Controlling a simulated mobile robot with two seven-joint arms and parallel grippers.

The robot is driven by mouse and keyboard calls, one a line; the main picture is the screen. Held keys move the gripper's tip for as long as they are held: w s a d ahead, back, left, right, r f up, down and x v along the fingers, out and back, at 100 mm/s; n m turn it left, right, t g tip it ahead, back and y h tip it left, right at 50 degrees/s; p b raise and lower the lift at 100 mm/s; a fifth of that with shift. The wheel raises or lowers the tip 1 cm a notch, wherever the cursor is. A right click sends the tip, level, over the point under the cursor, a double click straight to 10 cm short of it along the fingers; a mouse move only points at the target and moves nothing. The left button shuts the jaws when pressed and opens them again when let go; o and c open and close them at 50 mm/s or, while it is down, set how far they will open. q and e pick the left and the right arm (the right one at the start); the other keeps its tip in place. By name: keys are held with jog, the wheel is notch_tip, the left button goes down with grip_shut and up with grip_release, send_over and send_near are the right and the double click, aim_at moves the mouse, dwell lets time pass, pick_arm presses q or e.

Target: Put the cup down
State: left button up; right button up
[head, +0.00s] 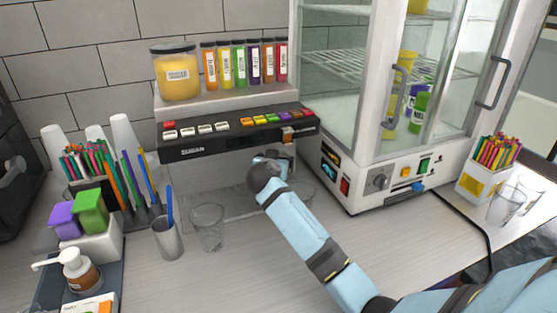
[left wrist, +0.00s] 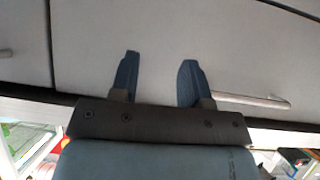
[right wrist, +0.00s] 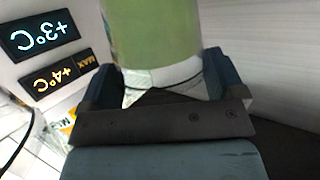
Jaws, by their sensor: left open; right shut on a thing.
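My right gripper (right wrist: 168,95) is shut on a cup (right wrist: 155,30), which shows pale green with a white band in the right wrist view. In the head view the right arm reaches to the dispenser's front, and its gripper (head: 282,165) is small and partly covered by my wrist. The held cup is mostly hidden there, and I cannot tell whether it touches anything. My left gripper (left wrist: 157,82) is open and empty in the left wrist view, in front of a plain grey surface with a handle. It is not in the head view.
A clear empty cup (head: 207,228) stands on the counter left of my right arm, beside a cup (head: 167,240) holding a blue stick. The dispenser (head: 240,134) is behind, and the glass cabinet (head: 380,180) is to the right. The front counter (head: 240,275) has free room.

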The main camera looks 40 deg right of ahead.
jog(key=shift+a, duration=0.25)
jog(key=o, duration=1.4)
jog(key=shift+s+d+f, duration=0.1)
jog(key=p+v, duration=0.3)
jog(key=v, duration=0.9)
